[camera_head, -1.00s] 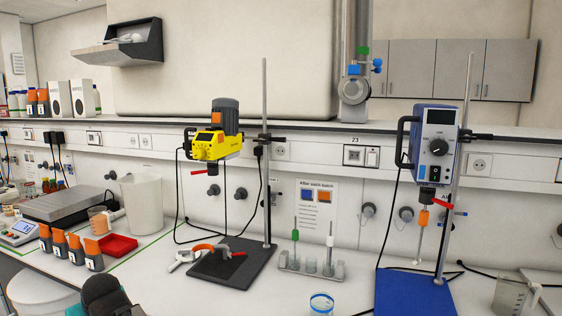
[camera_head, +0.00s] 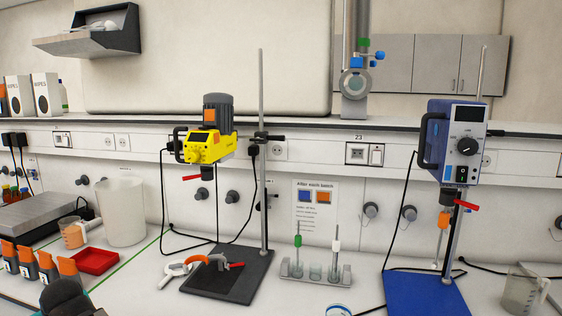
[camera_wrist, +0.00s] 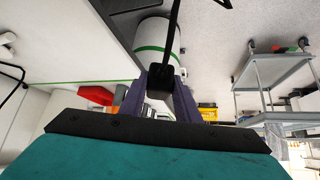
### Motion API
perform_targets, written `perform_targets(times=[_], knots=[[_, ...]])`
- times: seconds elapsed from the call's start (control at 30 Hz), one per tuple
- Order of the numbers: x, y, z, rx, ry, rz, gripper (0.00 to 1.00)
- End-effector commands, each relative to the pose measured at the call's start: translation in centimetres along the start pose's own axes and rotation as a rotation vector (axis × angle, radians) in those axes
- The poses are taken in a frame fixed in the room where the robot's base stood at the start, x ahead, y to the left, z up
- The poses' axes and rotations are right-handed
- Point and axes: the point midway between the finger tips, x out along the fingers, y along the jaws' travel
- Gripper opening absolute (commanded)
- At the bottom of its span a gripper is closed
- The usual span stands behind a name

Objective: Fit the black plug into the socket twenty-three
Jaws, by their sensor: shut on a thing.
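My gripper (camera_wrist: 160,92) is in the wrist view, its two purple-grey fingers closed on the black plug (camera_wrist: 160,77). A black cable (camera_wrist: 174,35) runs from the plug to the top edge of the picture. The plug's front face and pins cannot be made out. The socket twenty-three (camera_head: 357,153) is in the head view, on the white wall rail under the label "23", with a switch beside it. Its face looks empty. The plug is away from the socket, and I cannot make it out in the head view.
The yellow stirrer (camera_head: 208,146) on its stand is left of the socket, and the blue stirrer (camera_head: 452,142) is to its right. A rack (camera_head: 314,272) with tubes stands on the bench below. Bottles with orange caps (camera_head: 68,267) and a red tray (camera_head: 97,261) are at the left.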

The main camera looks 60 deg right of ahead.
Motion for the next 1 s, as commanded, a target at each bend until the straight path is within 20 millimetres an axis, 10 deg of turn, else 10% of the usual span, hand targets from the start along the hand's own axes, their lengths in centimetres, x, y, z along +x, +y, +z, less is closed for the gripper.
perform_targets(times=[0.57, 1.0], knots=[[-0.1, 2.2, -0.4, 0.007, 0.001, 0.028, 0.0], [-2.3, 16.4, -2.3, 0.005, -0.014, 0.248, 0.0]])
